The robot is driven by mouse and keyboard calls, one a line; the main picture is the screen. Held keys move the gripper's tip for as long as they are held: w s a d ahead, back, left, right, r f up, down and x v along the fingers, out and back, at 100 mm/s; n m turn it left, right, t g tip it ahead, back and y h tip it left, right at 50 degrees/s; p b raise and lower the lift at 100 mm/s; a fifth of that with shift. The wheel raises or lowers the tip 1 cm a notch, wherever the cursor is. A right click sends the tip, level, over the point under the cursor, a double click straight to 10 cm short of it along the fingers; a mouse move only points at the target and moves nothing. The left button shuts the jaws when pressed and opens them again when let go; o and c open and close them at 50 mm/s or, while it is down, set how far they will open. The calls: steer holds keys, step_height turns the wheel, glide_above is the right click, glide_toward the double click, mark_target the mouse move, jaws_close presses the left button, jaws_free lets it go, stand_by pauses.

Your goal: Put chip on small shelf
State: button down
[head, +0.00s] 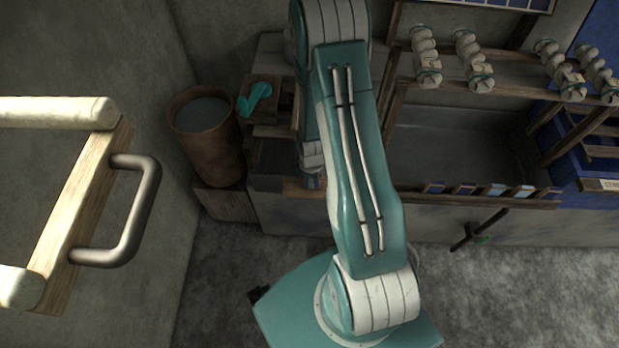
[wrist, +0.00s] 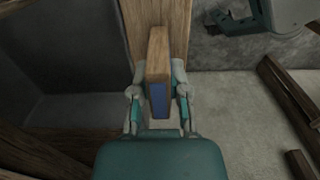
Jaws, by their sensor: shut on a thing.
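The chip (wrist: 157,55) is a wooden block with a blue face. In the wrist view it stands between the fingers of my gripper (wrist: 158,82), which is shut on it. In the head view my gripper is mostly hidden behind my arm; a small part of it and a bluish piece show near the wooden cabinet (head: 225,203). A small wooden shelf (head: 268,130) stands beside the brown bucket, left of my arm; I cannot tell if it is the task's shelf. In the wrist view a wooden board (wrist: 178,25) lies just beyond the chip; contact is unclear.
A brown bucket (head: 212,150) stands left of the small shelf, and a teal object (head: 256,97) rests on top. Several blue-faced chips (head: 465,190) line the front edge of the grey basin (head: 450,140). A wooden frame with a metal handle (head: 135,215) is at left.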

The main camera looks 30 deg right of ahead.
steer(key=shift+d+f, duration=0.1)
steer(key=c, duration=0.6)
jaws_free()
step_height(320, 180, up, 12)
steer(key=shift+r, duration=0.2)
step_height(320, 180, up, 9)
steer(key=a+m+t, duration=0.1)
steer(key=a+m, duration=0.1)
steer(key=a, duration=0.1)
steer(key=s+a+r+m+t, duration=0.1)
steer(key=s+a+r+m, duration=0.1)
steer(key=r, duration=0.4)
steer(key=s+a+r+m+t, duration=0.2)
steer(key=s+a+r+m, duration=0.1)
steer(key=s+r, duration=0.3)
steer(key=s+a+r+m+t, duration=0.1)
steer(key=s+a+r+m, duration=0.2)
steer(key=r, duration=0.5)
steer(key=shift+s+r+m+t, duration=0.15)
steer(key=shift+s+m, duration=0.15)
steer(key=shift+s, duration=0.1)
steer(key=shift+s+r+m+t, duration=0.1)
steer(key=shift+s+m+t, duration=0.05)
steer(key=shift+s+m, duration=0.2)
